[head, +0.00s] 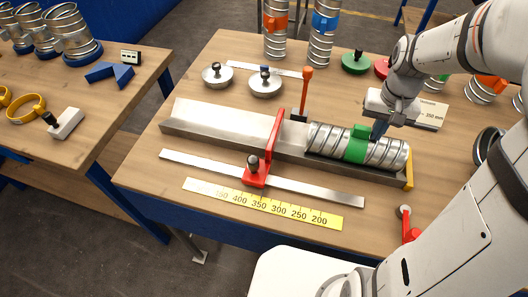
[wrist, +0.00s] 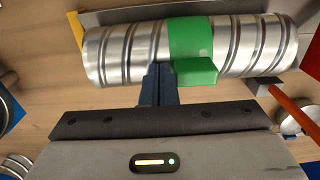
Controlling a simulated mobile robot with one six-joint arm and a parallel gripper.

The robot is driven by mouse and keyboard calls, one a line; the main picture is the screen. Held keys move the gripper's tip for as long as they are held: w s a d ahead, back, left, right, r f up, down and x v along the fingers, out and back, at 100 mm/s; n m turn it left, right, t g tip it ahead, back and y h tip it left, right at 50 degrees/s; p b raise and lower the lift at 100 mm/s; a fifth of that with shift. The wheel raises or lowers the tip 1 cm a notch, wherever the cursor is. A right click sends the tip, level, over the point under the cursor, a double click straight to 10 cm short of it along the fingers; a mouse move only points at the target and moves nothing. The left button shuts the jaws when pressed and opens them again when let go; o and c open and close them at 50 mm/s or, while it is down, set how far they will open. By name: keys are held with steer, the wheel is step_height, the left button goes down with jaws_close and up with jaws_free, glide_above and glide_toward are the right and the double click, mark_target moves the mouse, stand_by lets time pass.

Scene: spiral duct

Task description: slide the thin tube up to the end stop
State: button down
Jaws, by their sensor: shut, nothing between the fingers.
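The thin tube (head: 385,151), a silver spiral duct with a green band (head: 357,146), lies in the metal trough (head: 215,127). A yellow end plate (head: 409,172) closes the trough's right end, close to the tube's right end; I cannot tell whether they touch. A red stop (head: 272,145) with a black knob stands across the trough, left of the tube with a gap. My gripper (head: 377,131) is shut and empty at the tube's far side. In the wrist view its fingertips (wrist: 158,70) are beside the green band's block (wrist: 196,71), against or very near the tube (wrist: 122,53).
A yellow scale (head: 262,204) and a steel strip (head: 320,190) lie in front of the trough. An upright orange-handled tool (head: 305,92) stands just behind it. Lidded discs (head: 265,83) and banded tubes (head: 322,38) stand farther back. A red crank (head: 410,230) sits at front right.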

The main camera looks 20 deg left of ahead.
mark_target(349, 133)
steer(key=shift+a, duration=4.1)
steer(key=shift+r, duration=0.25)
steer(key=shift+r+p, duration=0.4)
steer(key=shift+p, duration=0.1)
steer(key=shift+d, duration=0.1)
steer(key=shift+d, duration=0.9)
step_height(349, 133, up, 8)
steer(key=p, duration=0.6)
